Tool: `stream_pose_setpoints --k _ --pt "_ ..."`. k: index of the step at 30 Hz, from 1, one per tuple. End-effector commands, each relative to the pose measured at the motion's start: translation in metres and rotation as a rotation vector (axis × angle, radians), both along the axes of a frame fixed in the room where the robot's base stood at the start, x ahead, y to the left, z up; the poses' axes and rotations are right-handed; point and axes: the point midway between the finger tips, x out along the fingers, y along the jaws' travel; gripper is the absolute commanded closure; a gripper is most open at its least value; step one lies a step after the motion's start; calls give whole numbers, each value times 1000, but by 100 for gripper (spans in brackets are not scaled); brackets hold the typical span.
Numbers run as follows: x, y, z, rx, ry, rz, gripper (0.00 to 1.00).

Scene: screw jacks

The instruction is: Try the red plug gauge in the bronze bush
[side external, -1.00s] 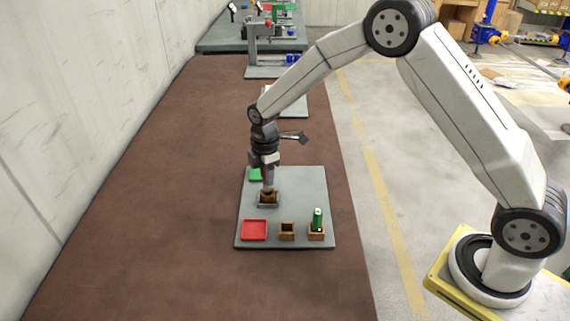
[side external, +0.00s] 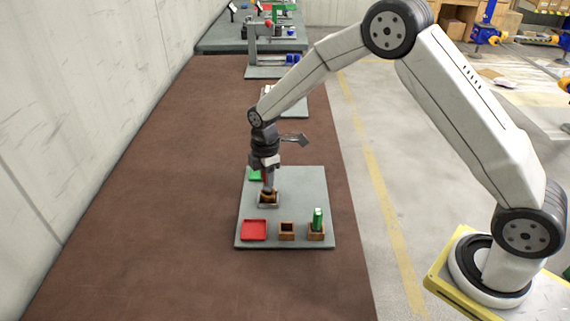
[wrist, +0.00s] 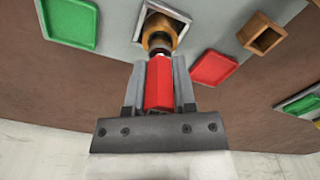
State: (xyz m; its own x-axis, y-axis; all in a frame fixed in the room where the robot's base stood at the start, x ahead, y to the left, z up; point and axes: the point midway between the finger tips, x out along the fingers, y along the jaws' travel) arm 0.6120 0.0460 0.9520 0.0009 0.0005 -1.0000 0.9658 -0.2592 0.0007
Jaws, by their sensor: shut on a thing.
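My gripper (wrist: 160,80) is shut on the red plug gauge (wrist: 158,85), gripping its red handle from both sides. The gauge's dark and silver end (wrist: 160,52) points at the bronze bush (wrist: 158,24) and meets its mouth in the wrist view. I cannot tell how far, if at all, it is inside the bore. The bush stands in a square grey holder (wrist: 180,14). In the side view my gripper (side external: 268,187) is directly above the bush (side external: 268,198), pointing down; the fingers hide most of the gauge there.
A red tray (side external: 254,230), an empty wooden box (side external: 287,231) and a wooden box (side external: 316,236) with a green plug gauge (side external: 318,217) line the grey plate's (side external: 300,190) front.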

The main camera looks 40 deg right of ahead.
Motion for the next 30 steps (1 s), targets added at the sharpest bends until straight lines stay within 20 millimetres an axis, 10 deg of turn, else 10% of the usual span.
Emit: stream_pose_setpoints --k 30 --pt "0 0 -7 0 1 0 100"
